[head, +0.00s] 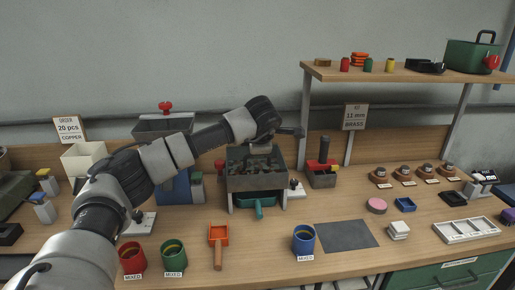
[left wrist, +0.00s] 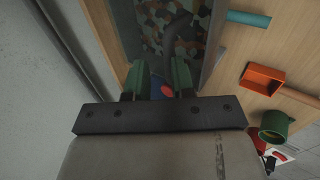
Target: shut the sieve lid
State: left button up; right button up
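The sieve (head: 256,182) is a dark grey open-topped box on legs in the middle of the bench, with mixed pieces inside. In the left wrist view its mottled contents (left wrist: 150,25) show beyond the fingers, with a dark curved bar (left wrist: 178,38) crossing them. I cannot clearly make out the lid. Nothing is clearly held. My right gripper is not in view.
A teal tray (head: 258,203) sits under the sieve. A blue machine (head: 175,187) stands to its left and a box with a dark post (head: 322,177) to its right. An orange scoop (head: 218,237) and mugs (head: 304,239) lie in front. A shelf (head: 400,72) hangs at right.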

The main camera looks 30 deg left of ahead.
pick_arm(q)
jog(key=b+v, duration=0.1)
jog(key=v, duration=1)
jog(key=shift+f, duration=0.1)
